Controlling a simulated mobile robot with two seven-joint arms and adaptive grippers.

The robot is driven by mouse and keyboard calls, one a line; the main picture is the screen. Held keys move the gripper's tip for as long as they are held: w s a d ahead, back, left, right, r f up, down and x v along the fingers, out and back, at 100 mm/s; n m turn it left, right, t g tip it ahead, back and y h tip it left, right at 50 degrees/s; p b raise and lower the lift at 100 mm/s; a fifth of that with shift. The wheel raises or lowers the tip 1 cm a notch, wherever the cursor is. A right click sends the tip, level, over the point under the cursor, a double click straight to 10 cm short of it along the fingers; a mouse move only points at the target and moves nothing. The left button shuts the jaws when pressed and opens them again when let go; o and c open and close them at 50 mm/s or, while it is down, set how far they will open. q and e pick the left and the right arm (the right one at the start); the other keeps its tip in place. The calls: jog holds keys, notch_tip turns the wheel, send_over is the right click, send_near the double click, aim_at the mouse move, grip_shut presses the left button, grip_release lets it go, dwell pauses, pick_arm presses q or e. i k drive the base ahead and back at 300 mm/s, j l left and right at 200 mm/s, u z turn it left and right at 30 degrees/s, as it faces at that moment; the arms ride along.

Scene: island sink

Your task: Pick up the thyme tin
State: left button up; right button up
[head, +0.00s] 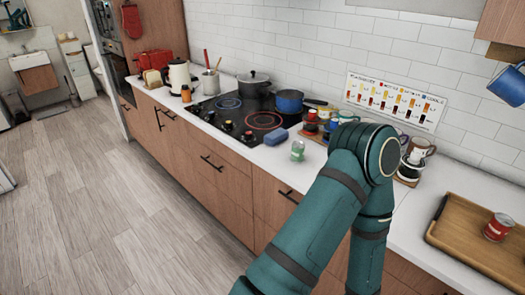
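A small green and pale tin (298,151) stands on the white counter near its front edge, right of the hob. Its label is too small to read, so I cannot confirm that it is the thyme tin. Several small spice containers (311,122) with red, yellow and green colours stand close together behind it, and my arm partly covers that group. My teal arm rises from the bottom and bends over the counter to the right of the green tin. No fingers of either gripper show in the head view.
A blue sponge-like block (276,137) lies left of the tin. The hob (245,115) carries a dark pot (254,84) and a blue pan (290,101). Mugs (419,150) stand right of my arm. A wooden tray (465,233) holds a red can (498,227).

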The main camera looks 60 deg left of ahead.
aim_at(298, 147)
jog(key=u, duration=1.6)
jog(key=j+z, duration=0.1)
jog(key=z, duration=0.3)
jog(key=i+j+z, duration=0.1)
jog(key=z, duration=0.3)
jog(key=j+z, duration=0.15)
jog(key=z, duration=0.25)
jog(key=j+z, duration=0.65)
jog(key=j, duration=0.25)
jog(key=k+j+z, duration=0.1)
jog(key=j, duration=0.5)
jog(key=k+j+z, duration=0.15)
jog(key=j, duration=0.15)
